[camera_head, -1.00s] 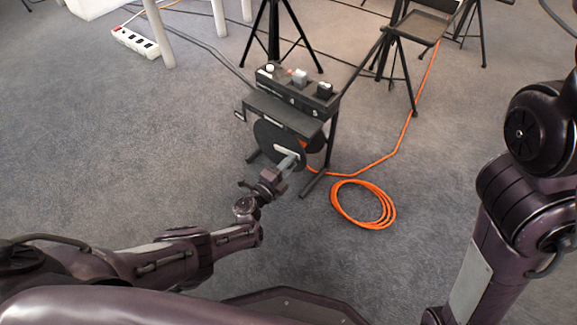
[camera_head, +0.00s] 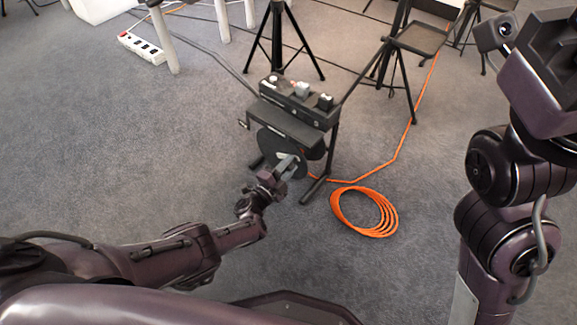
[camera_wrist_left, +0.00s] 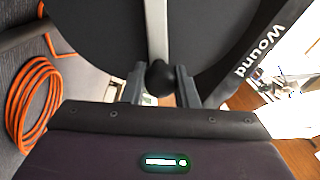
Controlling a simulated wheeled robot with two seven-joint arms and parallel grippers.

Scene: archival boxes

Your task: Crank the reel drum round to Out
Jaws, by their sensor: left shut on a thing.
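The reel drum (camera_head: 268,145) is a dark disc in a black stand, below a panel with several knobs. In the left wrist view the drum (camera_wrist_left: 100,35) fills the top, with a grey crank bar (camera_wrist_left: 157,28) across it and a black crank knob (camera_wrist_left: 160,78) at the bar's near end. My left gripper (camera_head: 282,170) reaches the drum's front. In the left wrist view its fingers (camera_wrist_left: 161,86) are on both sides of the knob, shut on it. The word "Wound" shows on the right; no "Out" mark is readable. My right arm stands at the right; its fingers are not visible.
A black tripod (camera_head: 278,45) stands behind. A white power strip (camera_head: 142,47) lies back left. Carpet at left is clear.

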